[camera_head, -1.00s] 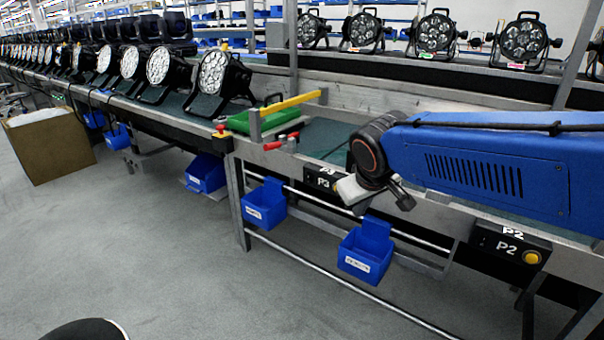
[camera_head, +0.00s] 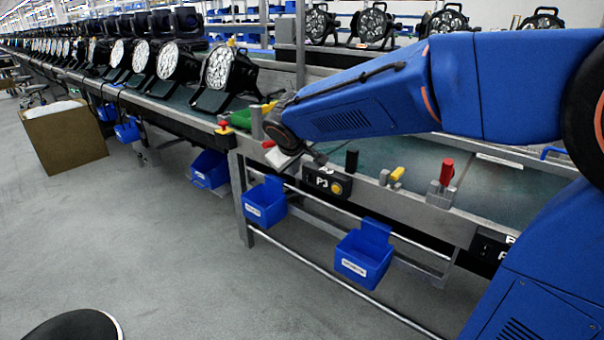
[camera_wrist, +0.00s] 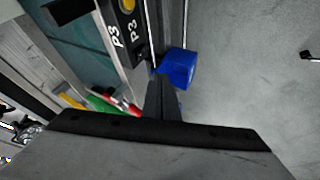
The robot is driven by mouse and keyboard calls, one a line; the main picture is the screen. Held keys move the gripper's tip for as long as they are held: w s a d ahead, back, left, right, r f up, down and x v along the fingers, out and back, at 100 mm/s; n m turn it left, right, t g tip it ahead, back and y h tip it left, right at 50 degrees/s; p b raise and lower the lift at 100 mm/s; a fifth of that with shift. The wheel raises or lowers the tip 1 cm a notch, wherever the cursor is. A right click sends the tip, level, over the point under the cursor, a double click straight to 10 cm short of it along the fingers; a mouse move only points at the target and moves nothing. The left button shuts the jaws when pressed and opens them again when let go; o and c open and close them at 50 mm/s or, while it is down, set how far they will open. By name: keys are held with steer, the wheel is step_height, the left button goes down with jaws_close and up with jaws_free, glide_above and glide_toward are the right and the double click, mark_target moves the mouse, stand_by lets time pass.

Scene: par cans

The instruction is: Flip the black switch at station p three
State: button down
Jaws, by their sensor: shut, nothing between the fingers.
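The black station box marked P3 (camera_head: 322,182) is on the front rail of the bench, with a yellow button (camera_head: 337,188) at its right end. In the wrist view the P3 box (camera_wrist: 122,28) is at the top, with its button (camera_wrist: 128,4) at the frame edge. A small dark part, which looks like the black switch (camera_wrist: 143,52), is at the box's near end. My gripper (camera_head: 319,159) is above and just behind the box in the head view. In the wrist view my gripper (camera_wrist: 161,80) is shut and empty, close beside that dark part. Contact cannot be told.
A black post (camera_head: 351,160), a yellow-handled clamp (camera_head: 396,175) and a red-handled clamp (camera_head: 446,172) stand right of the box. Blue bins (camera_head: 364,256) hang below the rail.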

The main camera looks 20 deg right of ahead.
glide_toward(307, 178)
steer(key=shift+w+a+f, duration=0.15)
steer(key=shift+w+f, duration=0.85)
steer(key=shift+w+a+f, duration=0.15)
steer(key=shift+w+f, duration=0.8)
steer(key=shift+f, duration=0.05)
steer(key=shift+w+d+r, duration=0.1)
steer(key=shift+w+d, duration=0.05)
steer(key=shift+d, duration=0.15)
steer(key=shift+r, duration=0.15)
